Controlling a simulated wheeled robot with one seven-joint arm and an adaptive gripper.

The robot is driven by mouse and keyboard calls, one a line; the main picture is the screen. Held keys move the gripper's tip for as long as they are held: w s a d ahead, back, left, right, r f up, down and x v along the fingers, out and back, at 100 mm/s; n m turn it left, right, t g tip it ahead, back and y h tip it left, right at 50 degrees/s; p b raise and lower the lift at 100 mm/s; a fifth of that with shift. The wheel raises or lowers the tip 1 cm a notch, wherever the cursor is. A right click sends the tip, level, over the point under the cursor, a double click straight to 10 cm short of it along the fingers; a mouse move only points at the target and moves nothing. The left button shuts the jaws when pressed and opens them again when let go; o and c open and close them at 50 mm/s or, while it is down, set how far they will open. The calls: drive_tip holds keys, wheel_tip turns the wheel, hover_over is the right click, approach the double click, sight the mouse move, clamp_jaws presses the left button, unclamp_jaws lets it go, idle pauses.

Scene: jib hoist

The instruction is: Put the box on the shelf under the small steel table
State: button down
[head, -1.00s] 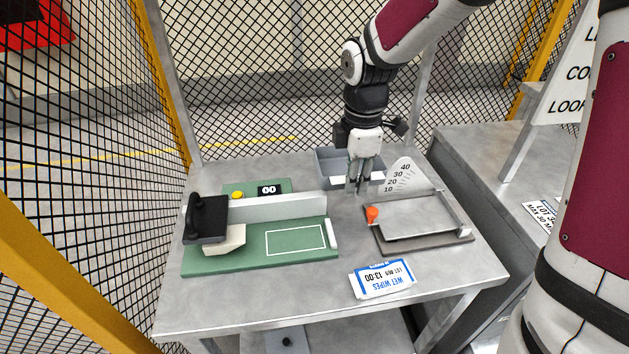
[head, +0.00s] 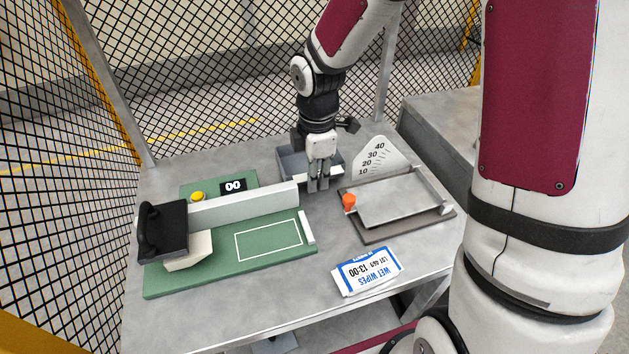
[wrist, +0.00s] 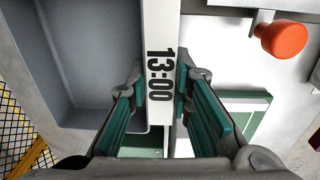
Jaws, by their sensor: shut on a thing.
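An open grey box (head: 284,166) is at the back of the small steel table (head: 312,283), behind the green board. My gripper (head: 318,187) points down at the box's near side, its fingers closed on that wall. In the wrist view, the box (wrist: 75,65) fills the left side, and a white strip marked 13:00 (wrist: 160,60) runs between the fingers. The box looks empty where I can see in. I cannot tell whether it is clear of the tabletop. Part of the lower shelf (head: 318,338) shows below the table's front edge; the rest is hidden.
A green board (head: 215,270) with a black-handled press (head: 163,232) fills the table's left. A grey tray fixture (head: 400,205) with an orange knob (head: 349,202) stands right, a wet wipes packet (head: 367,270) in front. Mesh fence (head: 60,150) borders the left and back.

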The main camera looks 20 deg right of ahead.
drive_tip(key=shift+f, duration=0.9)
drive_tip(key=shift+f, duration=0.2)
drive_tip(key=c, duration=1.4)
unclamp_jaws()
drive_tip(key=shift+c, duration=0.2)
drive_tip(key=shift+r, duration=0.1)
wheel_tip(320, 180, up, 12)
drive_tip(key=p, duration=0.2)
drive_tip(key=shift+s+r+p, duration=0.15)
drive_tip(key=shift+s+p, duration=0.1)
drive_tip(key=shift+p, duration=0.05)
